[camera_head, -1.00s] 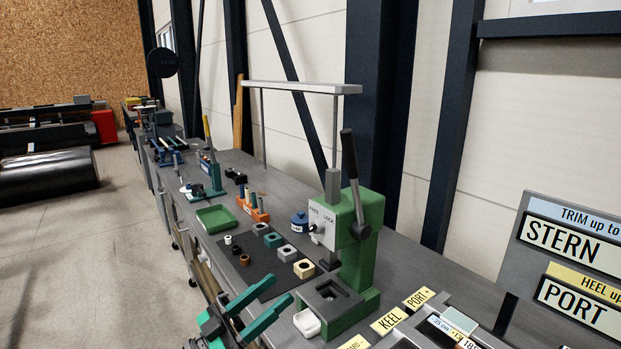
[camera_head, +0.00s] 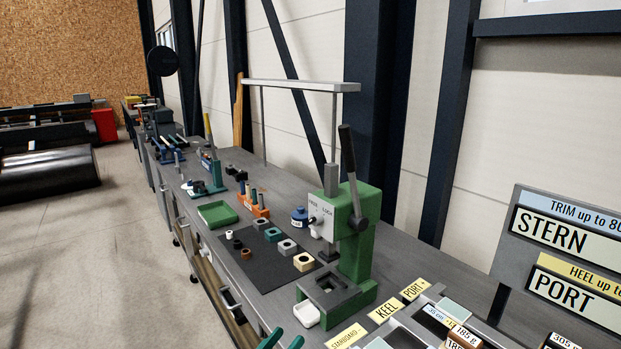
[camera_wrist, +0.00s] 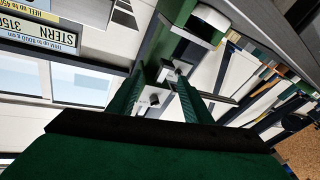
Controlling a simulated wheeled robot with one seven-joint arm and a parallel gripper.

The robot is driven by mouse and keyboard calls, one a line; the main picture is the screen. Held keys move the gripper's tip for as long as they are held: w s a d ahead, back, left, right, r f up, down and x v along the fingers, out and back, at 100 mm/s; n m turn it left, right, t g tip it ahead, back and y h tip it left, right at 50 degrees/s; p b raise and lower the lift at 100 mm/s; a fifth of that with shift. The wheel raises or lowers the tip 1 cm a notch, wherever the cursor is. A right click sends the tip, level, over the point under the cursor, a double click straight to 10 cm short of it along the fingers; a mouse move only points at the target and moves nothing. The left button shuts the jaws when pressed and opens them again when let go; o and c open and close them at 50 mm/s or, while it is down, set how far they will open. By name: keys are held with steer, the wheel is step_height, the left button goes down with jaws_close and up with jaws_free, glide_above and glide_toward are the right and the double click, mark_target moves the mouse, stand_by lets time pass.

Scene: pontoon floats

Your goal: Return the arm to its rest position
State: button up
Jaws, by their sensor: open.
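My gripper (camera_head: 286,340) shows only as two green fingertips at the bottom edge of the head view. The fingertips are apart, and nothing is seen between them. The rest of my arm is out of that view. The wrist view shows the two green fingers (camera_wrist: 158,97) spread apart. Beyond them is the green press (camera_wrist: 165,42), seen at a steep tilt.
A dark mat (camera_head: 262,262) holds several small blocks and rings. A green tray (camera_head: 217,215) and an orange rack (camera_head: 253,205) stand farther back. Label plates such as KEEL (camera_head: 383,309) and a STERN/PORT board (camera_head: 560,255) are at right. The floor (camera_head: 80,270) at left is clear.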

steer(key=s+d+f+n+y, duration=0.1)
steer(key=s+f+n+y, duration=0.2)
steer(key=f, duration=0.5)
steer(key=s+d+f+n+y, duration=0.1)
steer(key=s+f+n+y, duration=0.1)
steer(key=s+f+y, duration=0.5)
steer(key=s+f+n+g, duration=0.1)
steer(key=s+f+g, duration=0.1)
steer(key=s+f, duration=0.7)
steer(key=s+d+r+m, duration=0.1)
steer(key=s+r, duration=0.2)
steer(key=s, duration=0.4)
steer(key=s+d+r+y, duration=0.1)
steer(key=s+d+r, duration=0.1)
steer(key=s, duration=0.6)
steer(key=s+d+r+m+t, duration=0.1)
steer(key=s+r, duration=0.4)
steer(key=s, duration=0.3)
steer(key=shift+s+d+m, duration=0.15)
steer(key=shift+s+m, duration=0.05)
steer(key=shift+m, duration=0.1)
